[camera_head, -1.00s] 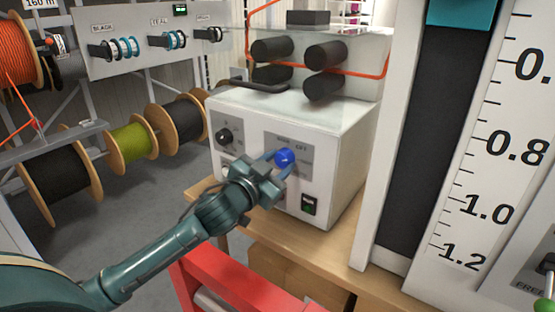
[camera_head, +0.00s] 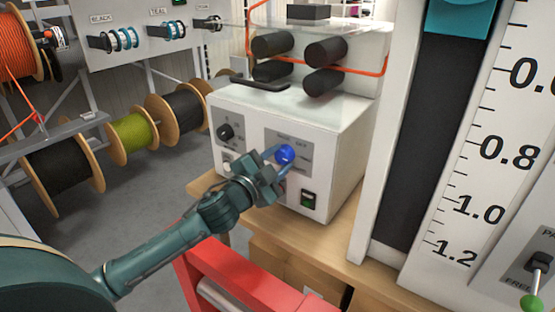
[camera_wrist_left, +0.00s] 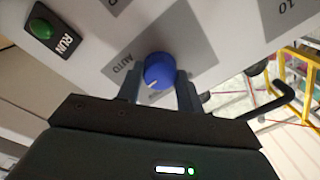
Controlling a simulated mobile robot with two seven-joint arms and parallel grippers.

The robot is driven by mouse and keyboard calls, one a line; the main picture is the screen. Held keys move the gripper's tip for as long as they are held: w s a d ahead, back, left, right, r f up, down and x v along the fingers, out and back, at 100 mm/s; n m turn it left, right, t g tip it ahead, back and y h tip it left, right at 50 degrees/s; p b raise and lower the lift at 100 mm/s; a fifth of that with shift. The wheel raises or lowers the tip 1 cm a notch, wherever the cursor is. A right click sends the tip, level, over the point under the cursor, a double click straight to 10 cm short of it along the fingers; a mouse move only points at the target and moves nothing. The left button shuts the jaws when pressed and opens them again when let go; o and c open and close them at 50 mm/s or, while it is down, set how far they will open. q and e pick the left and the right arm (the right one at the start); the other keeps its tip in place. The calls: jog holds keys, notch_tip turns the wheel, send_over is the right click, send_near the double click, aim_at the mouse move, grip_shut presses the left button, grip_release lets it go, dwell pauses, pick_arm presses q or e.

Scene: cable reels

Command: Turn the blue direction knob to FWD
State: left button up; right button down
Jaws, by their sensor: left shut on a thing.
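The blue direction knob (camera_head: 285,154) is on the front panel of a white machine (camera_head: 335,150). It also shows in the left wrist view (camera_wrist_left: 159,70), with a small white pointer mark on its lower left side. My left gripper (camera_head: 278,160) is at the knob, one finger on each side, shut on it; the fingers also flank it in the left wrist view (camera_wrist_left: 160,84). The lettering around the knob is too small or covered to read fully; AUTO shows near it in the wrist view. My right gripper is not in view.
A black knob (camera_head: 225,132) is on the panel's left, and a green-lit switch (camera_head: 308,199) is low on the right. Black rollers (camera_head: 325,53) with orange cable stand on top. A red frame (camera_head: 228,280) is below my forearm. A tall scale board (camera_head: 500,150) stands right.

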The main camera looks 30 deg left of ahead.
pick_arm(q)
jog(key=o, duration=1)
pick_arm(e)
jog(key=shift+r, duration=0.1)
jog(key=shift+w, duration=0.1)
pick_arm(q)
jog(key=shift+s+a+f+b, duration=0.1)
jog(key=shift+s+a+b, duration=0.2)
jog(key=shift+s, duration=1.9)
jog(key=shift+s+a+b, duration=0.2)
jog(key=shift+s+b, duration=0.15)
jog(key=shift+s, duration=1.8)
jog(key=shift+s+a+f+b, duration=0.1)
jog(key=shift+s+a+b, duration=0.2)
jog(key=shift+s, duration=1.9)
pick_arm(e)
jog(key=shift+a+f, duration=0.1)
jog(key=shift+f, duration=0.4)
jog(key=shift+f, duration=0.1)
